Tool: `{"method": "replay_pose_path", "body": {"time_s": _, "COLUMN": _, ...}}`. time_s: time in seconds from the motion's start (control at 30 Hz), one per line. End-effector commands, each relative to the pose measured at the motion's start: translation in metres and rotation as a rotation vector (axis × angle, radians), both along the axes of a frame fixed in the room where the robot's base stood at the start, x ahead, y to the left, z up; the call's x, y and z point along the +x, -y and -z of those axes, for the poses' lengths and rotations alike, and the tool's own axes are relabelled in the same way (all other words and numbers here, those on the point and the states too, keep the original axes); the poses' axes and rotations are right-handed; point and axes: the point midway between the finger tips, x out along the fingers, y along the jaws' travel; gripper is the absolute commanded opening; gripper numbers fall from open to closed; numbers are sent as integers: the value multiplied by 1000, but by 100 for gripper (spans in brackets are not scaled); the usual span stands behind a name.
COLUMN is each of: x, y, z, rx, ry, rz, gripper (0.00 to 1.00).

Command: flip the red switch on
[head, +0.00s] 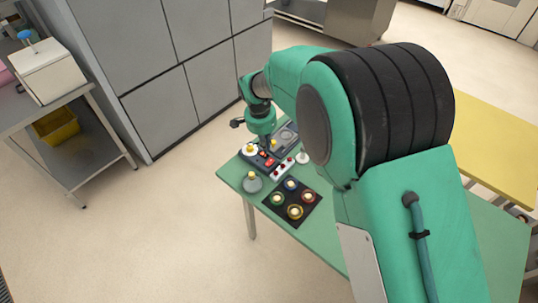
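A dark panel (257,162) with small controls lies on the green table (229,176) near its far left corner. On it a small bright red piece (265,154) shows, which looks like the red switch; another small red spot is just below it. I cannot tell whether the switch is on or off. My gripper (267,145) points down just above the panel, close to the red piece. The fingers are dark and too small to tell whether they touch it or are open or shut.
A white strip with red knobs (283,168) lies beside the panel. Grey cabinets (170,100) stand behind. My arm hides much of the table's right side.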

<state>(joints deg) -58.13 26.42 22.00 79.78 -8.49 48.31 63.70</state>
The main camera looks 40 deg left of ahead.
Motion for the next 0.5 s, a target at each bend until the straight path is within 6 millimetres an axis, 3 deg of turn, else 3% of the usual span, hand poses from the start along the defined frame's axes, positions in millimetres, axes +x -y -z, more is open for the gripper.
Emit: {"method": "replay_pose_path", "body": {"time_s": 0.5, "x": -7, "y": -8, "z": 2, "rx": -2, "ry": 203, "rz": -3, "gripper": 0}}
